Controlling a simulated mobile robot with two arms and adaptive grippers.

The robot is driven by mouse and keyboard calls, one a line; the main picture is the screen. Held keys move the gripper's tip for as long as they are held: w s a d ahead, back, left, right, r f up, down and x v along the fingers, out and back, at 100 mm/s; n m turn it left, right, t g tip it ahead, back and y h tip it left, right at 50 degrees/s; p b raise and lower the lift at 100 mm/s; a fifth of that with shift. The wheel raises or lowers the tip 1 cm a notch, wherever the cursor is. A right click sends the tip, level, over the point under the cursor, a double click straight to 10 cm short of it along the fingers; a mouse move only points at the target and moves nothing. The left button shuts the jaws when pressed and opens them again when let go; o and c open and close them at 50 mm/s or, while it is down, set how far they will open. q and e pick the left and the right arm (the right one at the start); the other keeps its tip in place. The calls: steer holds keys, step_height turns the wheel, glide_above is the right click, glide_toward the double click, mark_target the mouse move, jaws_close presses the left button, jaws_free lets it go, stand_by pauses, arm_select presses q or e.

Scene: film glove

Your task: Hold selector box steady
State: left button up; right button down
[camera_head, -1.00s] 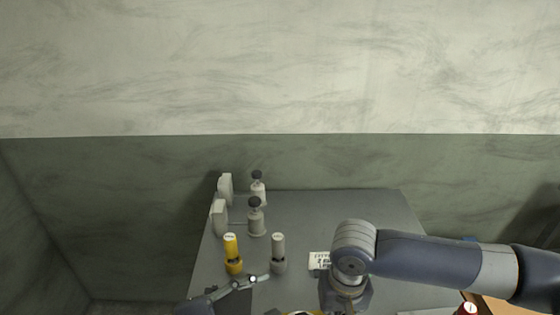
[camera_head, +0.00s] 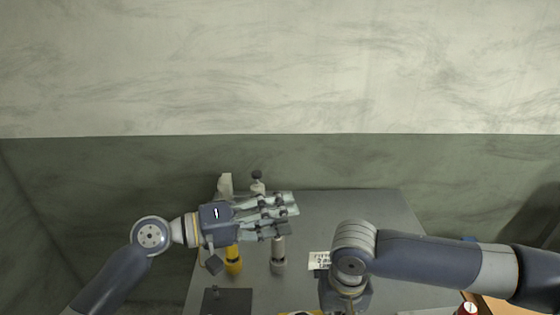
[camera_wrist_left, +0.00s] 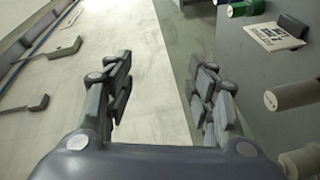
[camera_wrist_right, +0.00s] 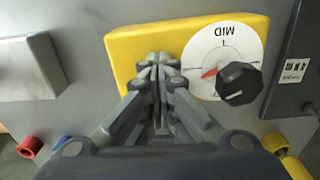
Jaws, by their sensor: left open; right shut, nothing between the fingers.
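The yellow selector box (camera_wrist_right: 125,50) fills the middle of the right wrist view. It carries a white dial marked MID (camera_wrist_right: 215,50), a red pointer and a black knob (camera_wrist_right: 238,83). Only a sliver of yellow, likely the same box (camera_head: 299,313), shows at the bottom of the head view. My right gripper (camera_wrist_right: 158,62) is shut and empty, with its fingertips in front of the box's face left of the dial; whether they touch it I cannot tell. My left gripper (camera_head: 292,213) is open and empty over the table's left part, fingers pointing right; the left wrist view shows it too (camera_wrist_left: 160,72).
Below my left gripper stand a yellow-bodied cylinder (camera_head: 233,264) and a grey one (camera_head: 278,262). Behind it are a black-knobbed bottle (camera_head: 257,187) and a pale upright piece (camera_head: 225,183). A white printed card (camera_head: 319,260) lies on the grey table (camera_head: 375,205), whose back right is clear.

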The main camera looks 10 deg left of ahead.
arm_select(q)
steer(key=w+a+r+m+y, duration=0.1)
steer(key=w+r+m, duration=0.4)
steer(key=r, duration=0.4)
steer(key=shift+w+m+t+y, duration=0.3)
steer(key=shift+m, duration=0.4)
steer(key=s+d+f+m+g+y, duration=0.1)
steer(key=s+m+g+y, duration=0.2)
steer(key=s, duration=0.5)
steer(key=s+d+f+g+y, duration=0.15)
steer(key=s+y, duration=0.25)
steer(key=s, duration=0.4)
steer(key=s+d+f+m+g+y, duration=0.1)
steer(key=s+d+f+y, duration=0.15)
steer(key=f, duration=0.25)
steer(key=s+d+f+g+y, duration=0.1)
steer(key=s+f, duration=0.2)
steer(key=f, duration=0.2)
steer(key=shift+t, duration=0.25)
steer(key=x, duration=1.1)
steer(key=shift+f, duration=0.3)
steer(key=shift+c, duration=0.2)
